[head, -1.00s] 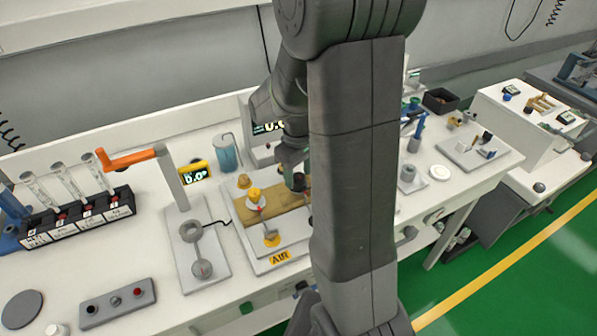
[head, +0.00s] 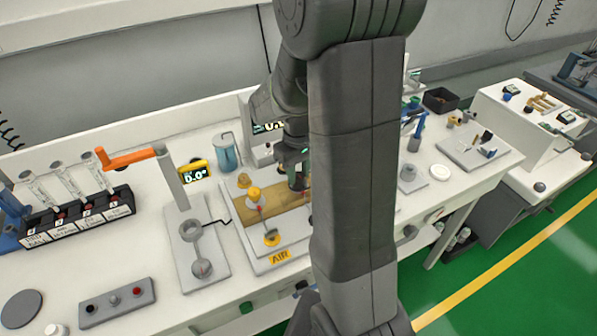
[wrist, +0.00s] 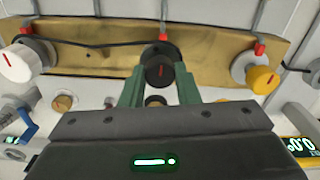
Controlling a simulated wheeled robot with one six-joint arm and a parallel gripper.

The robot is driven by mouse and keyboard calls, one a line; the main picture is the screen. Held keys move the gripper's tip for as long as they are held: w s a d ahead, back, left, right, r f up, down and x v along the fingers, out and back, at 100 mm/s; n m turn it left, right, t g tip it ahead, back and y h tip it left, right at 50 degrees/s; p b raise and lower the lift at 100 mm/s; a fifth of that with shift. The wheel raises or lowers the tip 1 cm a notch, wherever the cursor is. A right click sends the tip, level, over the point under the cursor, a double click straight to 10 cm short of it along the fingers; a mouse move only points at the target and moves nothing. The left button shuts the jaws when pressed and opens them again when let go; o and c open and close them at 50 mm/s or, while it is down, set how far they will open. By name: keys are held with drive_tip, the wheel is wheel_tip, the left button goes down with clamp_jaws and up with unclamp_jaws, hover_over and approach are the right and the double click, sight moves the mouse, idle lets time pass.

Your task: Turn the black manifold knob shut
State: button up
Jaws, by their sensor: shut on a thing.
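The black manifold knob (wrist: 160,72) is in the middle of the wrist view, with a short red mark on its face. My gripper (wrist: 159,88) is shut on it, one green finger on each side. The knob sits on the brass manifold bar (wrist: 100,52), between a white knob (wrist: 20,62) on the left and a yellow knob (wrist: 263,79) on the right. In the head view my gripper (head: 298,180) is over the right part of the brass bar (head: 262,208). There my arm hides the black knob and the right end of the bar.
A blue container (head: 225,155) stands behind the manifold. An AIR label (head: 279,257) is in front. In the wrist view, red-tipped rods rise along the bar.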

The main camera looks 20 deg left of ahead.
sight(298, 175)
drive_tip(key=o, duration=1)
drive_tip(key=shift+c, duration=0.2)
wheel_tip(298, 175, up, 14)
drive_tip(key=shift+f, duration=0.15)
wheel_tip(298, 175, down, 14)
drive_tip(key=shift+r, duration=0.2)
drive_tip(key=shift+n, duration=0.5)
drive_tip(key=shift+f, duration=0.1)
